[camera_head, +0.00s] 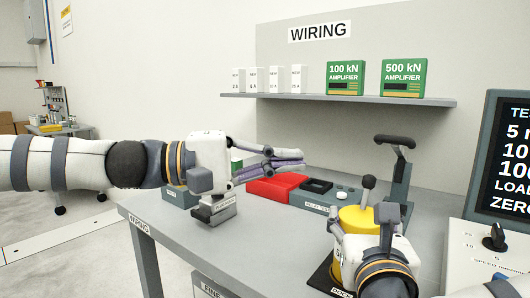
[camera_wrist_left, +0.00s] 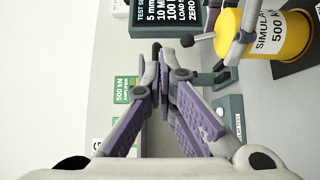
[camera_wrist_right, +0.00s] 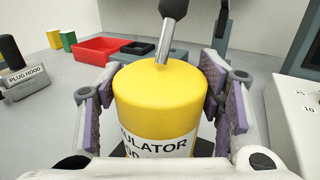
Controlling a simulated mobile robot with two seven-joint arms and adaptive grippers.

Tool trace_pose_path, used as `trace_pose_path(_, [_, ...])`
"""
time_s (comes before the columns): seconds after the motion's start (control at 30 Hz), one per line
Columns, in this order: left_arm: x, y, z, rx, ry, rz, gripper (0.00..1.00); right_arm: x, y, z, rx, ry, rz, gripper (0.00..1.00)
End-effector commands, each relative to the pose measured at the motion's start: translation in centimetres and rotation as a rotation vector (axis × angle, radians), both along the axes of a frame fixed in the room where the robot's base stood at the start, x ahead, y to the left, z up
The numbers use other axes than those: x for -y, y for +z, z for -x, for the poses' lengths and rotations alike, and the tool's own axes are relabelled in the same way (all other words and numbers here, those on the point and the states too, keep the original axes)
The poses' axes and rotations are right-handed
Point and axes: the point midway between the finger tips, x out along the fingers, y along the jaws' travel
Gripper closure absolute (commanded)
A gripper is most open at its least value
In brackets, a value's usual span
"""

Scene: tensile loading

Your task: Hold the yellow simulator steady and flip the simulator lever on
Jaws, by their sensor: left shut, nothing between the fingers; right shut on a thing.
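The yellow simulator (camera_head: 365,218) stands upright on a dark dock base at the front right of the wiring table. It fills the middle of the right wrist view (camera_wrist_right: 155,100), with its label facing me. Its lever (camera_head: 367,188), a grey rod with a dark knob, rises from its top and shows in the right wrist view (camera_wrist_right: 166,35). My right gripper (camera_wrist_right: 160,95) is shut around the simulator's sides. My left gripper (camera_head: 300,162) is shut and empty, above the table to the left of the lever, pointing right. In the left wrist view its fingertips (camera_wrist_left: 160,60) meet beside the lever knob.
A red tray (camera_head: 275,188) and a box with a white knob (camera_head: 342,195) lie behind. A black-handled stand (camera_head: 396,165) rises behind the simulator. A display (camera_head: 505,150) and a control panel stand at right. A shelf (camera_head: 300,97) holds amplifiers.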

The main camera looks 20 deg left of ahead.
Motion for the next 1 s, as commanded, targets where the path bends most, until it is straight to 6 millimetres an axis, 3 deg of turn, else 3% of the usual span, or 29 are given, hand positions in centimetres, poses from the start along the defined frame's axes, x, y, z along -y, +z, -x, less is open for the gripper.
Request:
trace_pose_path(0.23, [-3.1,1.4,1.3,0.001,0.0,0.0,1.0,0.0,0.0,0.0,-0.001,0.001,-0.001,0.84])
trace_pose_path(0.67, [-3.4,1.4,1.4,-0.002,0.0,0.0,1.0,0.0,0.0,0.0,-0.001,0.001,-0.001,0.84])
trace_pose_path(0.7, [-3.4,1.4,1.4,-0.002,0.0,0.0,1.0,0.0,0.0,0.0,-0.001,0.001,-0.001,0.35])
trace_pose_path(0.8, [-3.4,1.4,1.4,-0.001,0.0,0.0,1.0,0.0,0.0,0.0,-0.001,0.001,-0.001,0.16])
trace_pose_path(1.0, [-3.4,1.5,1.4,-0.001,0.0,0.0,1.0,0.0,0.0,0.0,0.0,0.0,0.0,0.16])
